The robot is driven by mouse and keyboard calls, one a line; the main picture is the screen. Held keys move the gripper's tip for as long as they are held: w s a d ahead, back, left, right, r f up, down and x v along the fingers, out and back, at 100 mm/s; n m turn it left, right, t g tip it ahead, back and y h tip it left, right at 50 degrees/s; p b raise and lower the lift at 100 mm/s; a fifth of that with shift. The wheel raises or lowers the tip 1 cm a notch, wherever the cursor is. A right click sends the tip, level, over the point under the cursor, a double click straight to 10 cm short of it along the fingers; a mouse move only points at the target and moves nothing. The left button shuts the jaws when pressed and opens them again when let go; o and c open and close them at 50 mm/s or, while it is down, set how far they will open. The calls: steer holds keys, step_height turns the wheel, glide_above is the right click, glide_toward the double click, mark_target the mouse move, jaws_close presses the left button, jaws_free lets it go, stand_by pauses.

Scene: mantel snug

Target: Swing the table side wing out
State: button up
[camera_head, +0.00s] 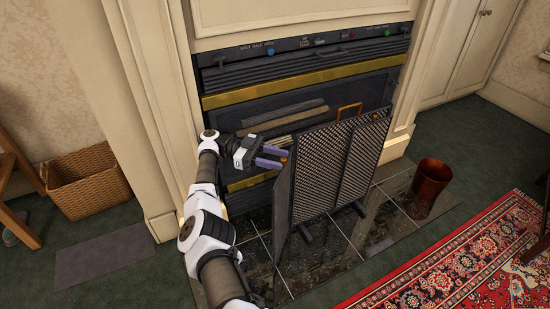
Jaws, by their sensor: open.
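A dark mesh fire screen (320,172) stands on the hearth in front of the fireplace, with a brass-coloured handle (349,111) on top. Its left wing (283,203) shows as a narrow dark panel, angled to the main panel. Its right panel (362,158) shows more broadly. My gripper (284,158) has purple fingers, open, close to the top of the left wing on its fireplace side. I cannot tell whether the fingers touch the wing. The lower part of the wing's far face is hidden.
The fireplace has a brass strip (300,86) and a control panel above. A copper-coloured bucket (429,188) stands right of the screen on the tiled hearth (335,262). A red patterned rug (440,262) lies front right. A wicker basket (88,181) and wooden furniture legs (17,165) are at left.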

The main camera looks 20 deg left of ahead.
steer(key=shift+r, duration=0.1)
step_height(320, 180, up, 20)
steer(key=p, duration=0.5)
